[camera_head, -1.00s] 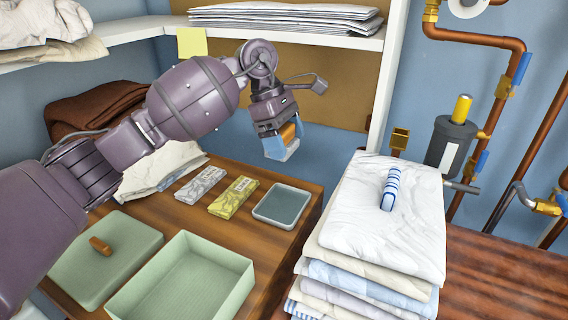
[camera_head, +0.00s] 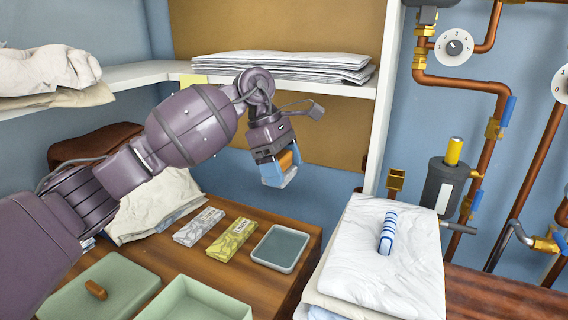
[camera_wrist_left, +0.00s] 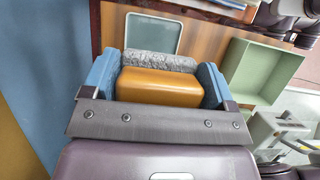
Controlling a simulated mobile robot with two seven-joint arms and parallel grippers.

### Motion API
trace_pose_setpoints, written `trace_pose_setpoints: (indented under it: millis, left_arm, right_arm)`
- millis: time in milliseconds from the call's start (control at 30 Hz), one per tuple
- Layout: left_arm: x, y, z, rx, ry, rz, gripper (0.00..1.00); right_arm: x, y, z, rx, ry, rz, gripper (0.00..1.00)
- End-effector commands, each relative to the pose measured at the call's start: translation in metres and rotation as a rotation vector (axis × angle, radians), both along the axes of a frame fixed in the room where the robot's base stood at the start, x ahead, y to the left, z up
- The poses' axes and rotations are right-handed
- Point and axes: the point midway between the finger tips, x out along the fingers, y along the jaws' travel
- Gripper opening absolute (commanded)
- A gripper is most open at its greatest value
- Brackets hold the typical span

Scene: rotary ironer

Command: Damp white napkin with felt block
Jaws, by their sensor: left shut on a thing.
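My left gripper (camera_head: 280,176) is shut on the felt block (camera_head: 286,160) and holds it in the air behind the small tray. In the left wrist view the felt block (camera_wrist_left: 160,88) shows an orange-brown body and a grey fuzzy felt strip, between the blue fingers of the left gripper (camera_wrist_left: 158,80). A crumpled white napkin (camera_head: 350,240) lies on top of a cloth stack at the right. A blue-and-white striped piece (camera_head: 388,232) lies on it. Whether the napkin is damp cannot be told. My right gripper is not in view.
A shallow grey-green tray (camera_head: 280,248) stands on the wooden bench, beside a yellow packet (camera_head: 231,240) and a grey packet (camera_head: 199,226). A green open box (camera_head: 190,300) and a green lid (camera_head: 120,283) are in front. Copper pipes (camera_head: 495,90) run at the right.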

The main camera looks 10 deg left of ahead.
Motion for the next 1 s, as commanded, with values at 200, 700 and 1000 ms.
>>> trace_pose_setpoints:
  millis: [200,700,1000]
  left_arm:
    - [-0.01,0.028,-0.022,0.001,-0.002,0.054,0.6]
    - [0.005,0.182,-0.101,0.0,-0.002,0.545,0.6]
    - [0.029,0.233,-0.115,0.0,-0.002,0.758,0.6]
  right_arm:
    - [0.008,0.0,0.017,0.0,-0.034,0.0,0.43]
    - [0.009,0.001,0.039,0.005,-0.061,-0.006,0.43]
    - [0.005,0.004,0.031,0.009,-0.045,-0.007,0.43]
